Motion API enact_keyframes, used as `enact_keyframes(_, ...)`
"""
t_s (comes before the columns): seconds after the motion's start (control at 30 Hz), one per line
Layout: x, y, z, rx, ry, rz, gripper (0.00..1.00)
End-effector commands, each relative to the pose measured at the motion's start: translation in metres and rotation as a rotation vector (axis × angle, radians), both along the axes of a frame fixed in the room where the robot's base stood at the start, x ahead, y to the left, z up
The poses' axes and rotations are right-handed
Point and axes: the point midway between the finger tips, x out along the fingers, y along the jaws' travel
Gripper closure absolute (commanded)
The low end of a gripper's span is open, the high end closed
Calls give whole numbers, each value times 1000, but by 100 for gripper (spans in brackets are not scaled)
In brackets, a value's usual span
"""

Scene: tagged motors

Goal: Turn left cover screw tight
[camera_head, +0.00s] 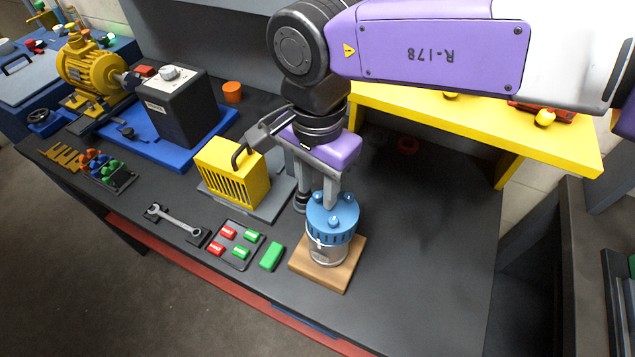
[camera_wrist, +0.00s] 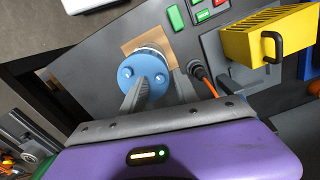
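A small motor with a blue round cover (camera_head: 333,224) stands upright on a wooden base (camera_head: 328,274). The cover also shows in the wrist view (camera_wrist: 130,88). Several light-blue screw knobs rise from the cover. The left cover screw (camera_head: 318,197) is at its upper left in the head view, and a right knob (camera_head: 347,197) is opposite. My gripper (camera_head: 317,200) points down at the cover's left side. Its fingers are apart, one over the cover and one beyond its edge. In the wrist view, a knob (camera_wrist: 160,78) shows between them. I cannot tell whether they touch it.
A yellow ribbed box (camera_head: 232,172) with a black handle stands to the left. A tray of red and green blocks (camera_head: 235,245) and a wrench (camera_head: 178,222) lie on the bench front. A yellow shelf (camera_head: 470,120) is behind. The bench right of the motor is clear.

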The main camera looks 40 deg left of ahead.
Motion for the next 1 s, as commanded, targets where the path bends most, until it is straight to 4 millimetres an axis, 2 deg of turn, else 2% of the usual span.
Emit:
enact_keyframes(0.03, 0, 0, 0, 0, 0, 0, 73)
enact_keyframes(0.17, 0, 0, 0, 0, 0, 0, 98)
enact_keyframes(0.2, 0, 0, 0, 0, 0, 0, 100)
enact_keyframes(0.67, 0, 0, -1, 0, 0, -59, 100)
enact_keyframes(1.0, 1, 0, -2, 0, 0, -308, 100)
